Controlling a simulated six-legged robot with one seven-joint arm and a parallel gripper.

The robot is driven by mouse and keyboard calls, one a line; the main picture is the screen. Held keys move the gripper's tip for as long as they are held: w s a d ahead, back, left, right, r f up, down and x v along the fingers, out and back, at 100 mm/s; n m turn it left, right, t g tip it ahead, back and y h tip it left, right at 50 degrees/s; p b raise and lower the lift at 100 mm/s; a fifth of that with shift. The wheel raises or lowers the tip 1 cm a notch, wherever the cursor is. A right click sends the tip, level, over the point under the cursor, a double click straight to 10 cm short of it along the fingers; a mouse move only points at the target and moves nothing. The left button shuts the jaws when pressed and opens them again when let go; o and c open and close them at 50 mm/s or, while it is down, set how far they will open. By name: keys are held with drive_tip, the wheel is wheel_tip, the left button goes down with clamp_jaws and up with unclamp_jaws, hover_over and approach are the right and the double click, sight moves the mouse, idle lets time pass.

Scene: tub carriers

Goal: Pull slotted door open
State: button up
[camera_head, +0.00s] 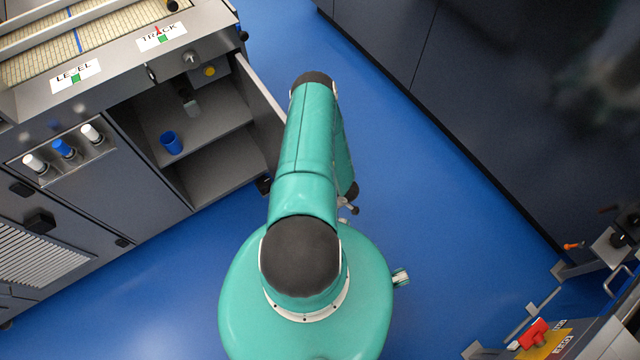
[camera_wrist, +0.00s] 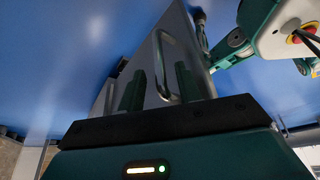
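In the head view, a grey door (camera_head: 259,115) stands swung open at the right side of an open cabinet compartment. I cannot make out slots in it from here. In the wrist view a grey door panel (camera_wrist: 147,65) shows with a looped metal bar handle (camera_wrist: 167,42). My gripper (camera_wrist: 159,84) has its two dark green fingers apart at this panel. The lower part of the handle shows between the fingers, and I see no finger closed on it. Whether they touch it is unclear. In the head view my arm hides the gripper and the door's outer face.
The compartment holds a blue cup (camera_head: 171,143) on its shelf. The cabinet front (camera_head: 120,190) carries knobs and a louvered vent (camera_head: 42,254). Blue floor (camera_head: 400,170) is free right of the door, up to a dark cabinet wall (camera_head: 500,100). A metal-framed stand (camera_head: 600,335) is at lower right.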

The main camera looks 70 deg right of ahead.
drive_tip(key=v, duration=1.1)
drive_tip(key=shift+r, duration=0.15)
